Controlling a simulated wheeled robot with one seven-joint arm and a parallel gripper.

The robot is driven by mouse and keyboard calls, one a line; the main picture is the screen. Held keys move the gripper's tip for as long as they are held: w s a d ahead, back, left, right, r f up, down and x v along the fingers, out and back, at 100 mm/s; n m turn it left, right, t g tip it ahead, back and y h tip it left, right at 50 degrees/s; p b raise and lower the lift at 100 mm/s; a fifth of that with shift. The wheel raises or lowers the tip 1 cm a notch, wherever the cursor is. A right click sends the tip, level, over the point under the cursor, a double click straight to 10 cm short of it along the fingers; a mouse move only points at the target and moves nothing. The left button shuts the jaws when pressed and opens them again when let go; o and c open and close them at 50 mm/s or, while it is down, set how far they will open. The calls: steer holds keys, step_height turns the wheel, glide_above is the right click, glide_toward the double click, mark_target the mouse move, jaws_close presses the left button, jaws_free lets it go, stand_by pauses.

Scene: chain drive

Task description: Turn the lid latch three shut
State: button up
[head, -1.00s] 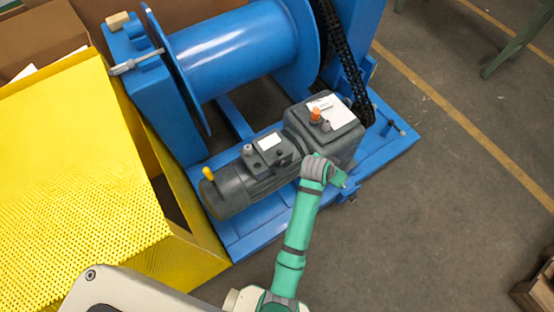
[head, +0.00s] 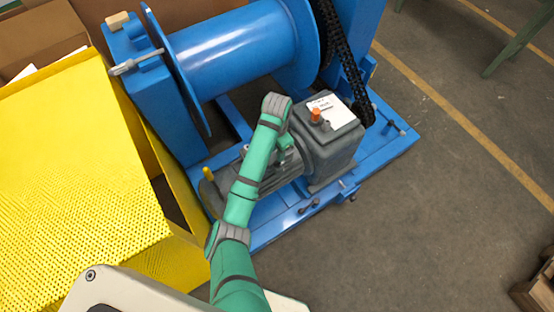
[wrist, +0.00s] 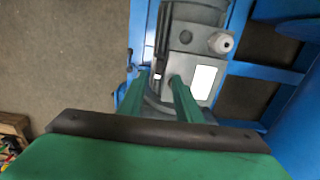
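My gripper (wrist: 160,80) is open in the wrist view, its two green fingers apart above the grey motor housing with nothing seen held between them. The lid box (wrist: 193,56) of the motor lies just beyond the fingertips, with a white label (wrist: 204,80), a dark round knob (wrist: 186,37) and a pale round fitting (wrist: 222,43). The right finger overlaps the box's near edge beside a small round grey part. I cannot tell which part is latch three or how it is turned.
The gearbox (head: 338,152) with an orange cap (head: 315,115) stands right of my wrist. The blue drum (head: 235,50) and black chain (head: 345,55) are behind. A yellow perforated guard (head: 75,170) is at left. Open floor (head: 430,220) lies at right.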

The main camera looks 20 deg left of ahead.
mark_target(277, 162)
step_height(277, 162, down, 6)
steer(key=shift+a+r, duration=0.1)
steer(key=shift+d+f, duration=0.2)
steer(key=shift+f, duration=0.75)
steer(key=shift+a, duration=0.1)
jaws_close()
